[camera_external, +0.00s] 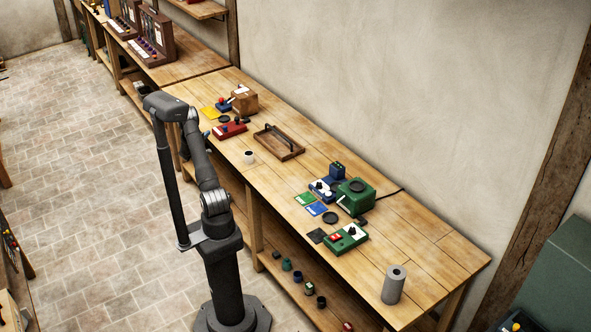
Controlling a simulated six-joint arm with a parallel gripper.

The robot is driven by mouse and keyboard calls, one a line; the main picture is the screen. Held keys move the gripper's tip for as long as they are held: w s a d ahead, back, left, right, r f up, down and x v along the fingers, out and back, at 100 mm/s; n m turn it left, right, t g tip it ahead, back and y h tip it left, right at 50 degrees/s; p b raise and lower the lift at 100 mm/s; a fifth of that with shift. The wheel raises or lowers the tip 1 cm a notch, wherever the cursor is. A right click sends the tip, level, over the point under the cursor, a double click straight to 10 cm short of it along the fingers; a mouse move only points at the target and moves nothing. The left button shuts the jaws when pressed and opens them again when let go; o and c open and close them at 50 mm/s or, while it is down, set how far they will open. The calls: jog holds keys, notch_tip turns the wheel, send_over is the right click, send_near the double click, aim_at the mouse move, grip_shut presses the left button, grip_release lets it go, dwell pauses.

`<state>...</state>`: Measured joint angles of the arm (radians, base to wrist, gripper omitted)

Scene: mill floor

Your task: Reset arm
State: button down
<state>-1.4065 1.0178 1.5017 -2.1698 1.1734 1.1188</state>
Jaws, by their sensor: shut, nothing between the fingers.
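My dark grey arm (203,165) stands on a column on the floor at the near side of the long wooden workbench (437,249). The arm is raised and folded, with its upper joint level with the far part of the bench. No object is seen held by the arm.

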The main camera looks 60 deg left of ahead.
aim_at(222, 132)
jog(key=x, duration=0.3)
jog(key=a+x, duration=0.1)
jog(key=x, duration=0.3)
jog(key=s+x, duration=0.1)
jog(key=x, duration=0.2)
jog(key=shift+w+a, duration=0.4)
jog(key=shift+s+a, duration=0.3)
jog(key=shift+a, duration=0.05)
